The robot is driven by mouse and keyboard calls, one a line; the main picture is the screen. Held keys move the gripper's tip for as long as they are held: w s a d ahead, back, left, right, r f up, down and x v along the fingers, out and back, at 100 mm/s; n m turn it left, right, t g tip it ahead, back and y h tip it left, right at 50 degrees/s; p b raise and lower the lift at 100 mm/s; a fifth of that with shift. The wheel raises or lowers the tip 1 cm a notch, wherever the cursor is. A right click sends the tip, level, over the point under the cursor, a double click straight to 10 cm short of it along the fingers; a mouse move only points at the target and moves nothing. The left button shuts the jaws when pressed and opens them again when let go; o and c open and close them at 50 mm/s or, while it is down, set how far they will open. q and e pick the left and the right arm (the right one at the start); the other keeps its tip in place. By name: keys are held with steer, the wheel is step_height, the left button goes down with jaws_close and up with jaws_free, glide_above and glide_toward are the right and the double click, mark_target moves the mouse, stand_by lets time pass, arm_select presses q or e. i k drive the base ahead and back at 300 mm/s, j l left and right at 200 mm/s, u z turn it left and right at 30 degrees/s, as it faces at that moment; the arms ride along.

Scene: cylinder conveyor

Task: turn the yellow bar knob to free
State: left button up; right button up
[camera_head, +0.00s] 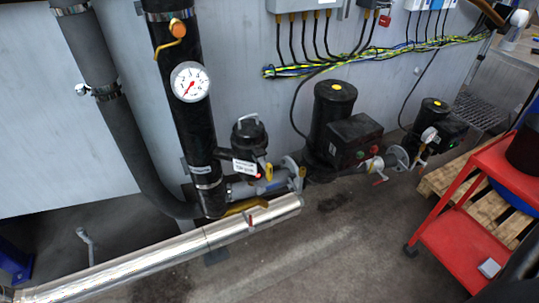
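Several yellow parts show, and I cannot tell which is the yellow bar knob. A small yellow lever (268,172) stands upright on the valve assembly beside the black actuator (248,137). A longer yellow bar (246,206) lies slanted just above the silver pipe, low beside the black pipe's foot. A yellow handle (166,47) sits under an orange cap (178,29) high on the black pipe. The markings for free are too small to read. Neither of my grippers is in view.
A white gauge (190,82) sits on the black pipe (178,120). A silver pipe (150,258) crosses the floor in front. Black pumps (330,110) stand to the right. A red cart (470,235) and wooden pallet (455,190) are at right. The floor between is clear.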

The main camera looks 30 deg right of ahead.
mark_target(268, 167)
steer(key=l+u, duration=0.4)
steer(key=l, duration=1.25)
